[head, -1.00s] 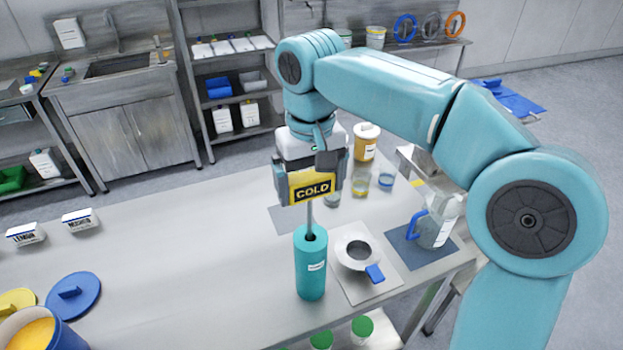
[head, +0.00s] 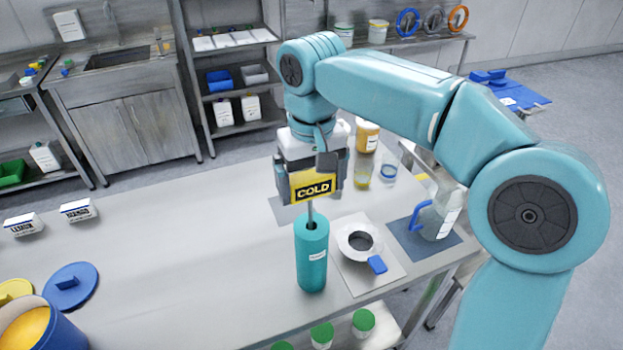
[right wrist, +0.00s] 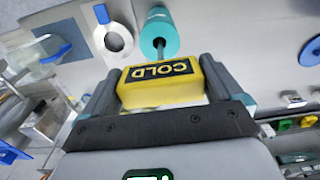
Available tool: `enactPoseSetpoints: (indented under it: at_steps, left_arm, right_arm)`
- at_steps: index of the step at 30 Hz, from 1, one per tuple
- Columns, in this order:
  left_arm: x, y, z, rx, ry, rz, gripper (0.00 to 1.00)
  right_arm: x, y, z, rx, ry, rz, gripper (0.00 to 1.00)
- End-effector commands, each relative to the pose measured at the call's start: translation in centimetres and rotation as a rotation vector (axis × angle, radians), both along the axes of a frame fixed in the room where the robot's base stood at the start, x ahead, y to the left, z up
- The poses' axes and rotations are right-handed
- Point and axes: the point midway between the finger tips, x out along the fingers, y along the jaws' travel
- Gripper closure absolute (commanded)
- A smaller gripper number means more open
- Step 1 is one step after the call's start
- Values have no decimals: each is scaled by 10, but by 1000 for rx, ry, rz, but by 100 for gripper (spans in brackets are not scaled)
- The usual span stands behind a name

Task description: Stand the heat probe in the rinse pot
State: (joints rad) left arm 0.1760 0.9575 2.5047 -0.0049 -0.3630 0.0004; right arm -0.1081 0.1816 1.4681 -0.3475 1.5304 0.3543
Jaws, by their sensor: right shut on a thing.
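The heat probe (head: 313,187) has a yellow head with a black COLD label and a thin metal stem. My right gripper (head: 311,180) is shut on the yellow head, which also shows between the fingers in the right wrist view (right wrist: 158,84). The stem points down into the open top of a tall teal pot (head: 312,262), likely the rinse pot, standing upright on the table. In the right wrist view the stem meets the mouth of this pot (right wrist: 160,35). The stem's lower end is hidden. My left gripper is not in view.
A clear jug with a blue handle (head: 434,220) stands on a dark mat (head: 405,238). A blue lid (head: 72,287) lies left. The table between is clear.

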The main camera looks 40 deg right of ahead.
Motion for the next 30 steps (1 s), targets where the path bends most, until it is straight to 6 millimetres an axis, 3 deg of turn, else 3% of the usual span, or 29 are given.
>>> enactPoseSetpoints:
  at_steps: [30]
  left_arm:
    - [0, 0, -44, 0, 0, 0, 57]
  right_arm:
    - [-1, -1, -58, 0, -1, -1, 37]
